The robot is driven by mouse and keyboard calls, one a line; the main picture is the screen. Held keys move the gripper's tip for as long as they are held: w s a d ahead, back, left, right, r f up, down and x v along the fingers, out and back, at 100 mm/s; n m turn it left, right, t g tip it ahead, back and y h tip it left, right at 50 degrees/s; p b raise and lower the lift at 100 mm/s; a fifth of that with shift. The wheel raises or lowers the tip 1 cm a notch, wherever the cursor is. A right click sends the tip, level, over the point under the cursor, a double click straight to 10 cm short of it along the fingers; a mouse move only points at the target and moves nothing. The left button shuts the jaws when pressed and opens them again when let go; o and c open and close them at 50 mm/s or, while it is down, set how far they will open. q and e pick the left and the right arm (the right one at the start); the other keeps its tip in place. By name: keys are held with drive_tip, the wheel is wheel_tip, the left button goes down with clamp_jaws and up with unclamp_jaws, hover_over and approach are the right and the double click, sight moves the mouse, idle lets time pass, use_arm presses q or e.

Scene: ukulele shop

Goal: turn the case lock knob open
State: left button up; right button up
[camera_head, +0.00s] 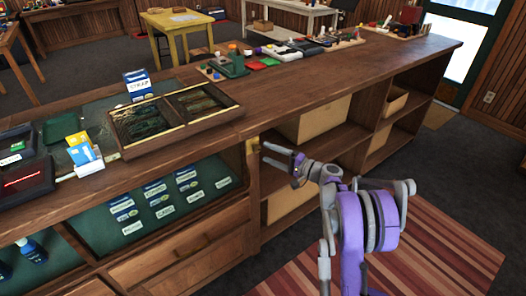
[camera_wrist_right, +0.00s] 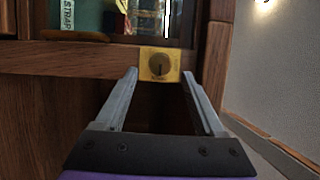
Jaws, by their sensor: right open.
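In the head view the brass plate (camera_head: 253,150) shows only small at the case's right end. My right gripper (camera_head: 269,154) points at it from the right. In the right wrist view its open fingers (camera_wrist_right: 160,78) stand on either side of the plate, with nothing between them. I cannot tell whether they touch it. My left gripper is not in view.
Open shelves with boxes (camera_head: 317,118) lie right of the lock under the wooden countertop (camera_head: 270,105). A wooden two-part tray (camera_head: 175,118) and a strap packet (camera_head: 138,85) are on top. The striped rug (camera_head: 440,250) and grey floor in front are clear.

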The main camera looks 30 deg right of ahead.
drive_tip(key=v, duration=0.7)
idle(0.3)
drive_tip(key=s+a+f+n+g+h, duration=0.1)
drive_tip(key=s+a+n+g, duration=0.25)
drive_tip(key=a, duration=0.75)
drive_tip(key=s+a+n+g, duration=0.2)
drive_tip(key=s+a+g, duration=0.2)
drive_tip(key=a, duration=0.7)
drive_tip(key=s+a+f+n+g+h, duration=0.2)
drive_tip(key=s+n+h, duration=0.2)
drive_tip(key=s, duration=0.8)
drive_tip(key=s+a+f+n+g+h, duration=0.2)
drive_tip(key=s+a+f+n+h, duration=0.15)
drive_tip(key=s, duration=0.75)
use_arm(q)
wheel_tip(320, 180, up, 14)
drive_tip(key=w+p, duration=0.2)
drive_tip(key=p, duration=1.1)
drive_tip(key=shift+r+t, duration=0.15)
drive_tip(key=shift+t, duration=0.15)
use_arm(e)
wheel_tip(320, 180, up, 15)
drive_tip(key=w, duration=0.2)
drive_tip(key=shift+d+t, duration=0.3)
drive_tip(key=shift+t, duration=0.15)
